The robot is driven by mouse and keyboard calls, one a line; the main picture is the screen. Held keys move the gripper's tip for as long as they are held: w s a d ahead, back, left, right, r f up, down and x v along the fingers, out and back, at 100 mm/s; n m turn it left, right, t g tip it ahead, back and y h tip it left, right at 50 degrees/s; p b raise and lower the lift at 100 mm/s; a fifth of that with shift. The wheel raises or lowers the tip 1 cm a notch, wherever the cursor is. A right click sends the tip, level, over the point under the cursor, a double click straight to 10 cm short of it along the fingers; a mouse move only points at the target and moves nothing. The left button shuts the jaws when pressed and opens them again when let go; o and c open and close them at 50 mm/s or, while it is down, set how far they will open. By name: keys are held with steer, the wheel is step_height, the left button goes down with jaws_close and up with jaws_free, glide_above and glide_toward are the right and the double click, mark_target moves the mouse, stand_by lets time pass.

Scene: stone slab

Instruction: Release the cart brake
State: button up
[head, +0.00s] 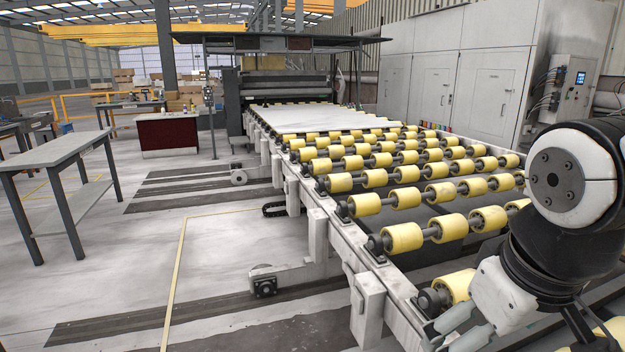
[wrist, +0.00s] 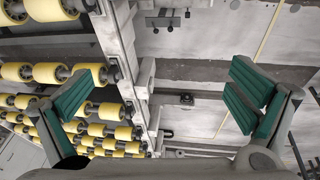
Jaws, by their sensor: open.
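The cart appears to be the long pale frame (head: 318,228) carrying rows of yellow rollers (head: 403,237). A dark wheel unit (head: 264,284) sits low on an arm out from its left side; a similar dark unit shows small in the wrist view (wrist: 186,99). I cannot make out which part is the brake. A dark bar with small knobs (wrist: 169,19) shows at the top of the wrist view; its function is unclear. My gripper (wrist: 168,71) is open and empty above the frame's edge, its green-padded fingers wide apart. In the head view it is at the lower right, partly cut off.
A grey worktable (head: 62,150) stands at the left, and a dark red cabinet (head: 168,135) stands farther back. A pale slab (head: 320,116) lies on the far rollers. Large grey cabinets (head: 425,90) line the right. The floor (head: 225,240) left of the frame is mostly clear, with dark strips.

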steer(key=s+r+m+p, duration=0.1)
steer(key=s+m, duration=0.2)
steer(key=s, duration=0.3)
steer(key=shift+s+a+r+t+y, duration=0.2)
steer(key=shift+a+r+t+y, duration=0.1)
steer(key=shift+a+y, duration=0.1)
